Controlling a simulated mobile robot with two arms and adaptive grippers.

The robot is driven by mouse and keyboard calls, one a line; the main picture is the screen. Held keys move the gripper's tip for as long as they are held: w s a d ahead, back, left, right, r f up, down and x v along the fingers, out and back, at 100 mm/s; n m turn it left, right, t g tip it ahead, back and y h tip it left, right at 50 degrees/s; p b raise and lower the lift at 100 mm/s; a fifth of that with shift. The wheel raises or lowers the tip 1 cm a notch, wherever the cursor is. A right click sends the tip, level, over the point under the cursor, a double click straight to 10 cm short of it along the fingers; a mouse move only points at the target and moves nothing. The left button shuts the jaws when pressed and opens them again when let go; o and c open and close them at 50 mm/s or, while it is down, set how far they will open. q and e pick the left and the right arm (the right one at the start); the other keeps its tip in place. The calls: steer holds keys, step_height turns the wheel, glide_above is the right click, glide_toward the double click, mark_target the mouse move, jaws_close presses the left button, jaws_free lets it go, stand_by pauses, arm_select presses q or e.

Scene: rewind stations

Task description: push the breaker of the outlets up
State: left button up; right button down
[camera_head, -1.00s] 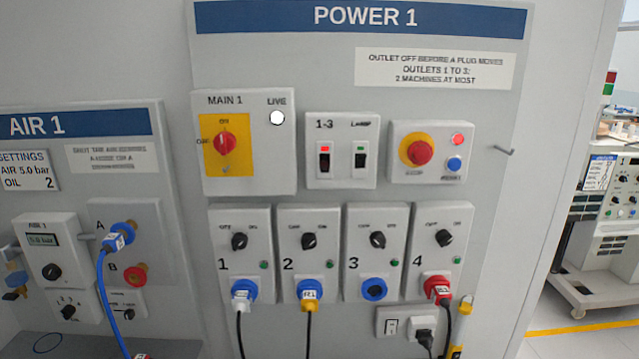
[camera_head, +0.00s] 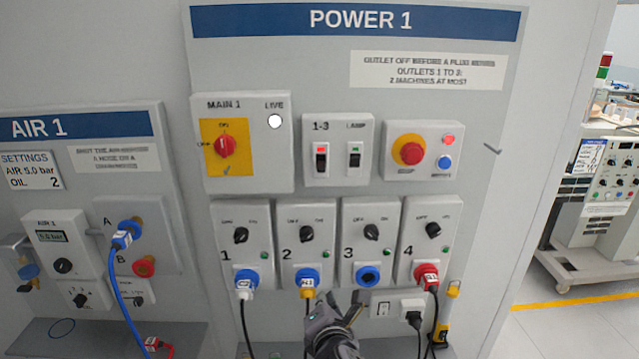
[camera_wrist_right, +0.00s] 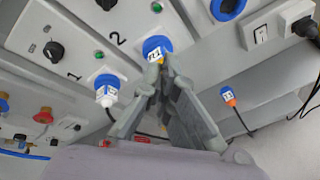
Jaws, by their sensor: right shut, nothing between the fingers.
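The breaker labelled 1-3 (camera_head: 321,160) is a black switch with a red top, in a grey box beside the LAMP breaker (camera_head: 354,158) with its green mark, in the head view. My right gripper (camera_head: 342,298) is shut and empty, low in the head view, below outlets 2 and 3 and well under the breaker box. The breakers do not show there. My left gripper is not in view.
Outlets 1, 2 and 4 hold plugs with hanging cables; outlet 3 (camera_head: 368,276) is empty. The red emergency button (camera_head: 411,152) sits right of the breakers. A hook (camera_head: 493,149) sticks out at the panel's right. The AIR 1 panel (camera_head: 85,190) stands at left.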

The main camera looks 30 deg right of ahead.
mark_target(318, 177)
steer(key=w+d+r+n+t+h, duration=0.1)
steer(key=r+n, duration=0.3)
steer(key=r, duration=0.4)
steer(key=w+d+r+n+t+h, duration=0.1)
steer(key=w+r+n+t+h, duration=0.1)
steer(key=r+n, duration=0.3)
step_height(318, 177, up, 4)
steer(key=shift+w+n+t+h, duration=0.3)
steer(key=shift+w+t+h, duration=0.15)
steer(key=shift+t, duration=0.35)
steer(key=p+x, duration=0.3)
steer(key=x, duration=0.7)
steer(key=shift+w, duration=0.1)
